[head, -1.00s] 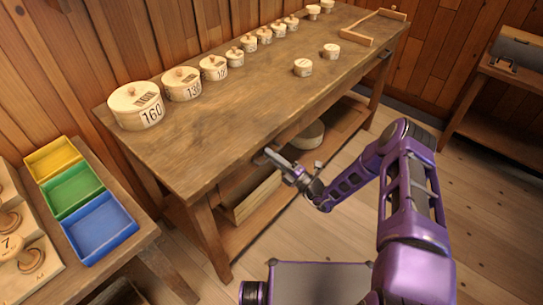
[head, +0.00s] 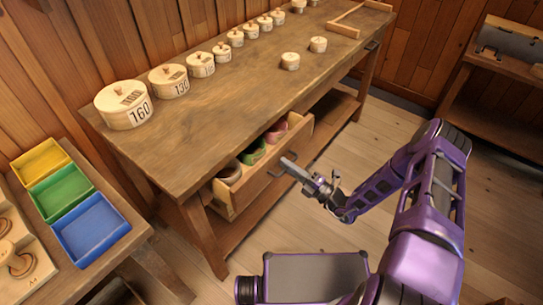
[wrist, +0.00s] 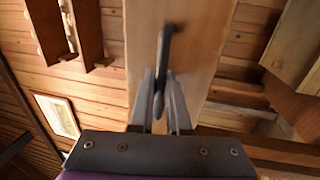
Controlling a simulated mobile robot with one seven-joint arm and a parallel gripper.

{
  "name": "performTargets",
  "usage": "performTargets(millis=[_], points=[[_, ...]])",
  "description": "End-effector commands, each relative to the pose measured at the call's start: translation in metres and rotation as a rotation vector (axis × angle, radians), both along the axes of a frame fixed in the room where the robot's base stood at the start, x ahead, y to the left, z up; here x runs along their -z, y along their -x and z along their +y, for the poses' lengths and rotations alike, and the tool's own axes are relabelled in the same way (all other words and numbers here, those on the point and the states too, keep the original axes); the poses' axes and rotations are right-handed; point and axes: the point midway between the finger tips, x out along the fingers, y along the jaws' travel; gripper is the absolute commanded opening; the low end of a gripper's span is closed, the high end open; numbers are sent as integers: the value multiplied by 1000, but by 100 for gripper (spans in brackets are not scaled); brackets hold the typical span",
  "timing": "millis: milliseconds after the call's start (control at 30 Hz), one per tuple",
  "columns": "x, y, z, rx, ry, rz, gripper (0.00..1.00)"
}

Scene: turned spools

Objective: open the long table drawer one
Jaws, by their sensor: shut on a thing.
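The long table (head: 180,115) stands against the wooden wall. Its drawer (head: 262,172) is pulled partly out of the front, and green, pink and brown items show inside. My gripper (head: 290,166) is at the drawer front, shut on the dark drawer handle (wrist: 163,50). In the wrist view my gripper (wrist: 160,95) has its two fingers on either side of the handle, against the pale wooden drawer front (wrist: 195,40).
Numbered round wooden boxes (head: 130,104) line the back of the tabletop. Two small round ones (head: 290,61) stand nearer its front. A side table with yellow, green and blue trays (head: 90,228) is at the left. The floor (head: 340,135) right of the drawer is clear.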

Motion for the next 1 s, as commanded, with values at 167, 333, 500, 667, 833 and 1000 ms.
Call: performTargets(millis=[167,333,500,667,833,1000], points=[[1,29,-40,7,0,0,0],[1,52,-69,6,1,1,0],[1,68,-90,4,1,0,0],[0,77,-101,3,0,0,0],[0,82,-106,1,0,-1,0],[0,82,-107,1,0,-1,0]])
